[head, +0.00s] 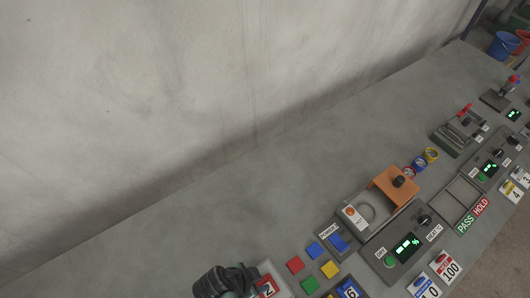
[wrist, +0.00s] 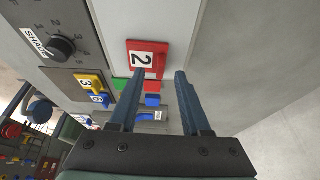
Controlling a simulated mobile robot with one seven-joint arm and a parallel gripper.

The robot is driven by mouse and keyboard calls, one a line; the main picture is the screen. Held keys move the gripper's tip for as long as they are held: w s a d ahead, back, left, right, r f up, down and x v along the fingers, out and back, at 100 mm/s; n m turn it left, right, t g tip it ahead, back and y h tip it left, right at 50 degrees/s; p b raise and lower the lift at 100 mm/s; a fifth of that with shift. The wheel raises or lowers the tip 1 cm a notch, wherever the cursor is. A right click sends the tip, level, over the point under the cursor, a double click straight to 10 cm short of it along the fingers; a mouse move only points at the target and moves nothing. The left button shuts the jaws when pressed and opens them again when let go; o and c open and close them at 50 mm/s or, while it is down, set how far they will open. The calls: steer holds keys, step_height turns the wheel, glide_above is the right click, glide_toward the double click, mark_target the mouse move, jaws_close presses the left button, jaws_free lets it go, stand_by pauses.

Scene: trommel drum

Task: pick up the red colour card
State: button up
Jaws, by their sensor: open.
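Small flat coloured cards lie on the grey bench, among them the red colour card (head: 296,264) at lower middle in the head view. Beside it lie a blue card (head: 314,249), a yellow card (head: 330,269) and a green card (head: 310,285). In the wrist view, a small red piece (wrist: 152,86) shows between the fingertips, next to a green piece (wrist: 122,85) and a blue one (wrist: 152,99). My gripper (wrist: 156,80) is open, with its two blue fingers apart and nothing held. Contact with the bench cannot be told.
A larger red block marked 2 (head: 267,286) is close to my dark wrist and just beyond the fingertips in the wrist view (wrist: 146,58). A blue power switch (head: 338,242), control boxes and an orange bracket (head: 393,187) stand rightward. The bench along the wall is clear.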

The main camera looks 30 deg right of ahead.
steer(key=shift+x, duration=1.05)
jaws_close()
